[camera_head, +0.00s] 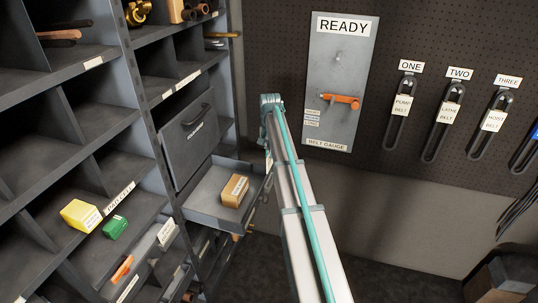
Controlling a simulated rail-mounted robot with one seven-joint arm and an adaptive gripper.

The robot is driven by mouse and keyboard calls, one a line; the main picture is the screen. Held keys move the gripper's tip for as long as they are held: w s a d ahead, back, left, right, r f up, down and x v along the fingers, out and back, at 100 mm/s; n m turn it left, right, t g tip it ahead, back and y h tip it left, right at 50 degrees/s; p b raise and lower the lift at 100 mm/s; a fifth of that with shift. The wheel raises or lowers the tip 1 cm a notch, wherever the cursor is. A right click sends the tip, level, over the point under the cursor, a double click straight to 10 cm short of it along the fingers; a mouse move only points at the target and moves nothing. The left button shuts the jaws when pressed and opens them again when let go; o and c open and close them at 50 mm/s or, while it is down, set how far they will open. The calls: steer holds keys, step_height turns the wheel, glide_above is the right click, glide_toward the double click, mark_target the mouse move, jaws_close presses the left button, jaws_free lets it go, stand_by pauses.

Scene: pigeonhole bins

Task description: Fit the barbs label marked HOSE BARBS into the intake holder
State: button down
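I cannot read HOSE BARBS on any label here, and I cannot tell which holder is the intake holder. One white shelf-edge label (119,197) sits at the left by the yellow box. Another white label (166,232) stands at the edge of a lower bin. A pale blank-looking strip (127,289) is on the shelf edge below. My arm rises from the bottom to a teal joint right of the open drawer; my gripper is not visible, apparently hidden behind or below the arm.
An open grey drawer (192,203) holds a brown labelled box (235,190). A yellow box (81,215), green box (115,227) and orange item (122,269) lie in left bins. A READY gauge panel (341,90) and several belt slots are on the pegboard (410,30).

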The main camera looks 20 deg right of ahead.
mark_target(270, 160)
steer(key=shift+f+b, duration=1)
steer(key=shift+f, duration=1.8)
steer(key=shift+f+b, duration=0.7)
steer(key=shift+f, duration=1.5)
steer(key=c, duration=1.2)
jaws_free()
steer(key=shift+c, duration=0.2)
steer(key=shift+r, duration=0.2)
steer(key=shift+r+p, duration=1.25)
steer(key=shift+r, duration=1.15)
